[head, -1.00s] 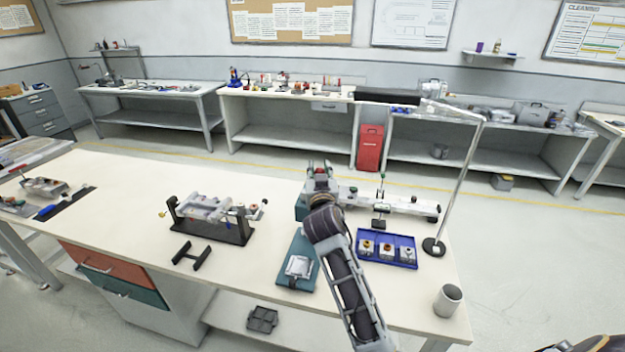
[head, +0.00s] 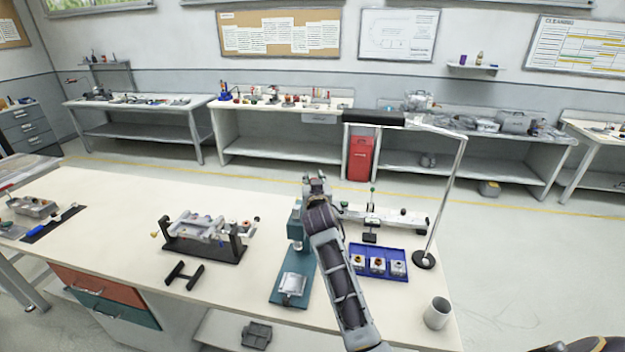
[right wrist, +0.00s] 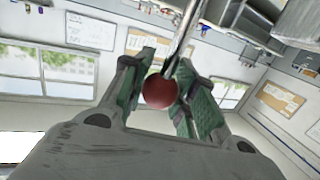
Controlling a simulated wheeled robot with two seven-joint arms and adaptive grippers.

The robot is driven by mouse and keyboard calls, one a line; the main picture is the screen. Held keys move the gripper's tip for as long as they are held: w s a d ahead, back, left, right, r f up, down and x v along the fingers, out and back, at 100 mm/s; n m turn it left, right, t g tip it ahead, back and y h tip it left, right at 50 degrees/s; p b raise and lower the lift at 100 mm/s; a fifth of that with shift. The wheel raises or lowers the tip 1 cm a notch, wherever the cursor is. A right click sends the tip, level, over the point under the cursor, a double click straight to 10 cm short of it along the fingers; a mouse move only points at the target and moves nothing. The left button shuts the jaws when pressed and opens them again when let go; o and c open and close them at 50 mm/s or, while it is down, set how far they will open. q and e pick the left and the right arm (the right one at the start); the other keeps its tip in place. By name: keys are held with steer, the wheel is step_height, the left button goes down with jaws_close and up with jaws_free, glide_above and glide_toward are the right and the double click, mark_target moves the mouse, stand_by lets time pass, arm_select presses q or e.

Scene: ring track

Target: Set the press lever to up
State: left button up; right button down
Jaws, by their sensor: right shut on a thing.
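The press stands on the near table with a teal base (head: 281,291) and a teal column (head: 297,224); a silver block (head: 292,284) sits on the base. My right gripper (head: 316,178) is at the top of the press, and my arm covers part of it. In the right wrist view, my right gripper (right wrist: 162,88) is shut on the red ball knob (right wrist: 160,91) of the press lever. The lever's metal rod (right wrist: 184,35) runs up from the knob between the green-padded fingers. The rest of the lever is hidden in the head view. My left gripper is not in view.
A blue tray (head: 378,273) with several small parts lies right of the press. A black-framed fixture (head: 205,243) stands to the left.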

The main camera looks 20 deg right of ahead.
steer(key=shift+d+f, duration=0.2)
steer(key=shift+f, duration=0.3)
steer(key=c, duration=1.4)
jaws_free()
steer(key=shift+c, duration=0.2)
steer(key=o, duration=0.3)
steer(key=shift+w+d+r, duration=0.1)
steer(key=shift+o, duration=0.2)
steer(key=shift+r, duration=0.1)
steer(key=shift+r, duration=5)
steer(key=shift+f, duration=0.1)
